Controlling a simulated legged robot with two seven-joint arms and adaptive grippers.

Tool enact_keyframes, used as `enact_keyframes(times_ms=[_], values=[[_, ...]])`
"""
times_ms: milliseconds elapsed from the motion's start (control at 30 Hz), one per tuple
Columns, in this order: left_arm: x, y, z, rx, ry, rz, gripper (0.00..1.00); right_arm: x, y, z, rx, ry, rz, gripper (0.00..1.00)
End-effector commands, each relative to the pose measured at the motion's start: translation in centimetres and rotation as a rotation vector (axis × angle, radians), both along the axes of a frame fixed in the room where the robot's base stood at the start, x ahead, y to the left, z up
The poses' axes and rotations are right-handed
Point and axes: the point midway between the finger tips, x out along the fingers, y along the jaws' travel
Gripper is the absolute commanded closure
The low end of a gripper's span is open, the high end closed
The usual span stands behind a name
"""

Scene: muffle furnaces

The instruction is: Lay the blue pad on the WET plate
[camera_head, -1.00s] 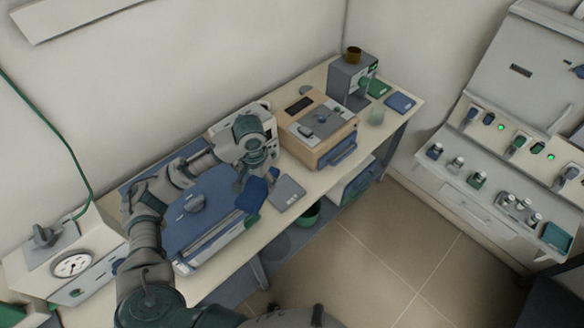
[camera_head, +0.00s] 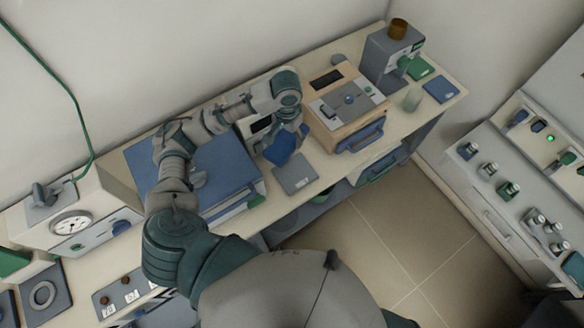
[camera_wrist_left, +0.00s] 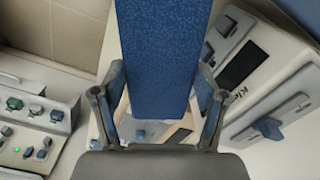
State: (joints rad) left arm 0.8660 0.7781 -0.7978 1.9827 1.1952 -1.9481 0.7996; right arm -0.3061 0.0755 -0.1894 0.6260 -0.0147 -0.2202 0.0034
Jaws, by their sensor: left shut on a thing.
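The blue pad (camera_head: 280,149) is held in my left gripper (camera_head: 291,132), above the bench. In the left wrist view the pad (camera_wrist_left: 164,50) stands out long between the two fingers of the gripper (camera_wrist_left: 157,100). The WET plate (camera_head: 295,176) is a flat grey square on the bench's front part, and its top looks bare. In the head view the pad shows just behind and left of the plate, apart from it; its height over the bench is hard to tell. My right gripper is out of view.
A tan furnace (camera_head: 345,112) stands right of the plate, and a blue-topped unit (camera_head: 225,165) stands left. Green (camera_head: 419,69) and blue (camera_head: 441,90) plates lie at the bench's far right, near a glass beaker (camera_head: 412,99). The bench's front edge is close to the WET plate.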

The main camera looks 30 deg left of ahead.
Motion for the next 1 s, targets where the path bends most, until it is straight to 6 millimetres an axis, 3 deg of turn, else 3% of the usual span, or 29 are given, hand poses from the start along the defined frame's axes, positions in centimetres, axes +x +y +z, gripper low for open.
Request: enact_keyframes(times_ms=[100,500,633,867,1000], values=[[0.0,0.1,-3.7,0.004,0.007,0.002,0.52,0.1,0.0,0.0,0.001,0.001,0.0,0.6],[0.0,-0.4,-15.2,0.008,0.003,0.0,0.52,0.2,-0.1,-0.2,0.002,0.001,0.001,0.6],[0.1,-0.2,-17.7,0.006,0.001,0.001,0.52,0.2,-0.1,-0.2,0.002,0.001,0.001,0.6],[0.2,-0.1,-19.6,0.002,0.002,0.0,0.52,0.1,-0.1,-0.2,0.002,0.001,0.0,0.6],[0.1,0.0,-21.8,0.005,0.003,0.001,0.52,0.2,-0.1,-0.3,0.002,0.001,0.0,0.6]])
